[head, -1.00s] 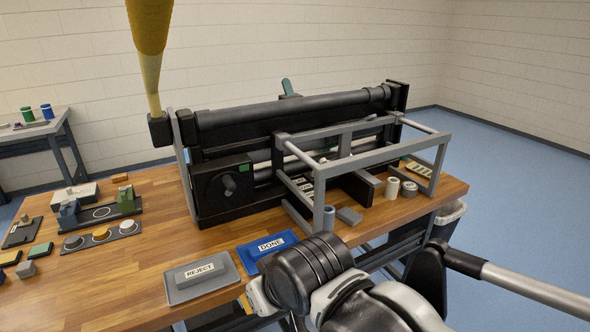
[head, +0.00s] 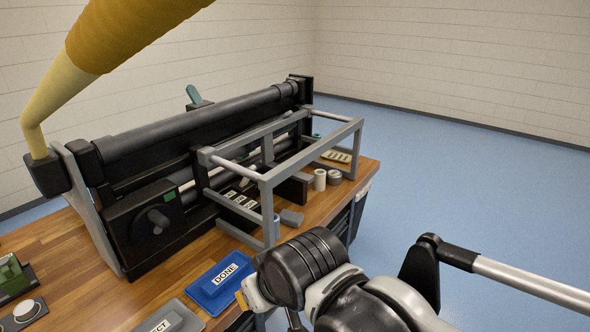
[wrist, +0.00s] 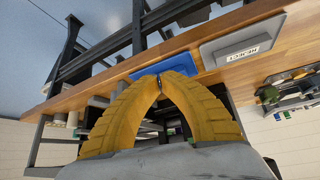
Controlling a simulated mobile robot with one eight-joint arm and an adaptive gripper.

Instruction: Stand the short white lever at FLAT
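The long black press (head: 200,130) stands on the wooden bench with a grey guard frame (head: 265,178) along its front. A short pale upright piece (head: 268,149) shows behind the guard's bars; it may be the white lever, but it is too small to be sure. No FLAT mark is readable. White-labelled plates (head: 240,201) lie low inside the guard. In the wrist view my gripper (wrist: 161,78) has its two yellow fingers meeting at the tips, with nothing clearly held. It points towards the bench edge, near the blue DONE tray (wrist: 165,68). In the head view my arm hides most of it.
A teal lever (head: 193,94) rises behind the press and a thick yellow handle (head: 60,95) at its left end. A dark knob (head: 157,219) is on the front. The grey tray (head: 172,320) is beside the DONE tray. Open blue floor (head: 450,170) lies right.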

